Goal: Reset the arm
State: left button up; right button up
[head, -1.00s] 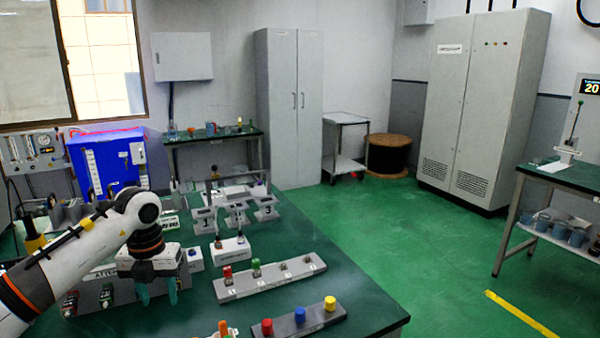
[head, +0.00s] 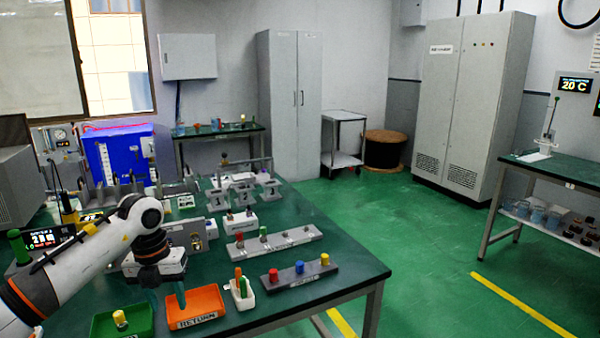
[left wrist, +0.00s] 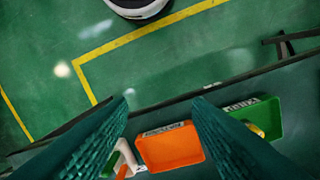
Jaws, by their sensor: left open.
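My left arm comes in from the left of the head view. My left gripper (head: 166,296) points down near the table's front, in front of the orange RETURN tray (head: 200,306) as seen from the head. Its teal fingers are apart with nothing between them. In the left wrist view the open fingers (left wrist: 160,102) stand on either side of the orange tray (left wrist: 170,149), which lies below them with its label toward the table edge. My right arm and gripper are not in view.
A green tray (head: 105,324) holds a yellow-topped piece (head: 120,318). A white holder (head: 243,296) stands beside the orange tray. A grey strip (head: 300,272) with red, blue and yellow caps is to its right. Beyond the table's right edge is open green floor (head: 400,240).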

pick_arm(q)
jog(key=w+d+f+n+h, duration=0.1)
jog(key=d+f+n+h, duration=0.2)
jog(key=d+f+h, duration=1.15)
jog(key=s+a+f+n+t+y, duration=0.1)
jog(key=a+f+n+t+y, duration=0.15)
jog(key=f+n+t, duration=0.5)
jog(key=s+a+f+n+t+y, duration=0.1)
jog(key=f+n+t+y, duration=0.25)
jog(key=f+n, duration=0.65)
jog(key=s+a+f+n+g+y+p, duration=0.15)
jog(key=s+a+f+n+y, duration=0.25)
jog(key=s+f, duration=0.7)
jog(key=s+a+f+n+g+y+b, duration=0.1)
jog(key=s+a+f+n+g+y, duration=0.2)
jog(key=s+f, duration=0.75)
jog(key=s+f+n+g+y, duration=0.1)
jog(key=s+f, duration=0.3)
jog(key=s, duration=0.9)
jog(key=s+f+n+g+y, duration=0.1)
jog(key=s+f+n+g, duration=0.3)
jog(key=s, duration=1)
jog(key=shift+a+f+p, duration=0.3)
jog(key=shift+a, duration=0.05)
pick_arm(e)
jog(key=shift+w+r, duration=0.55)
